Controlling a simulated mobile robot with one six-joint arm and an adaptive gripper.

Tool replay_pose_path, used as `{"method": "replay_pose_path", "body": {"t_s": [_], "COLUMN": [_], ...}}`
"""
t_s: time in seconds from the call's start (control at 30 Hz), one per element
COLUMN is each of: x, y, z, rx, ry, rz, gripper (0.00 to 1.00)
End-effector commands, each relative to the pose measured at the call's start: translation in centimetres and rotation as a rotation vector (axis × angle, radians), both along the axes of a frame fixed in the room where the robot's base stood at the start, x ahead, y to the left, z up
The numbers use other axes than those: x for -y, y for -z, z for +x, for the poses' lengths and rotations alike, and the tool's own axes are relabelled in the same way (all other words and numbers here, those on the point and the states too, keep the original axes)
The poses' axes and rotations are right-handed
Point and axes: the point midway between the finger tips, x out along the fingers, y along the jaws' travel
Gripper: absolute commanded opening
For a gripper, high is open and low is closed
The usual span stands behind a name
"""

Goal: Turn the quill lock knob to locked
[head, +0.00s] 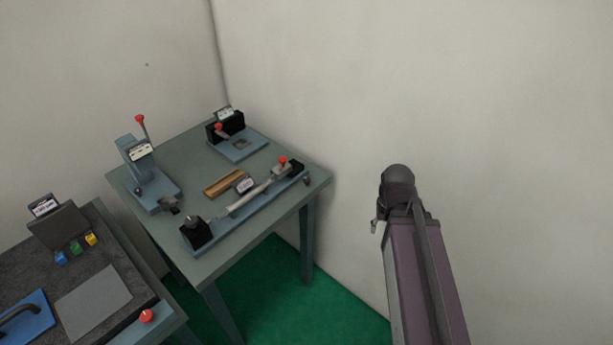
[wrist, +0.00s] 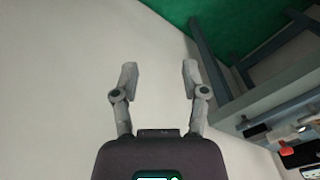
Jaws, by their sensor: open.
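On the far table, a long blue-grey fixture has a dark chuck (head: 196,233) at its left end and a small tailstock-like block (head: 287,169) at its right end. A bar (head: 249,196) lies between them. A red knob (head: 283,161) tops the right block; I cannot tell whether it is the quill lock knob or how it is turned. My gripper (wrist: 160,78) is open and empty in the wrist view, in front of the bare wall, well apart from the table. The gripper's fingers are not visible in the head view.
A blue lever press (head: 140,165) and a black-backed fixture (head: 226,128) share the far table (head: 205,272). A nearer bench (head: 95,302) holds coloured blocks at lower left. Walls close in behind and right. Green floor (head: 340,308) is open beside the table.

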Motion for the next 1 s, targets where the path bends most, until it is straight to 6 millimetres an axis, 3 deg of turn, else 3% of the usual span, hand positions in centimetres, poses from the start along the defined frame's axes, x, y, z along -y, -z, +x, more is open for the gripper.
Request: {"method": "replay_pose_path", "body": {"t_s": [0.13, 0.2, 0.47, 0.67, 1.0], "x": [0.0, 0.0, -0.5, -3.2, -11.0], "y": [0.0, 0.0, -0.4, -1.2, -3.5], "z": [0.0, 0.0, 2.3, 7.3, 18.3], "rx": [0.000, 0.000, 0.013, 0.050, 0.191], "ry": [0.000, -0.001, -0.091, -0.318, -0.882], "rz": [0.000, 0.000, 0.026, 0.084, 0.204], "gripper": [0.57, 0.76, 0.76, 0.76, 0.76]}}
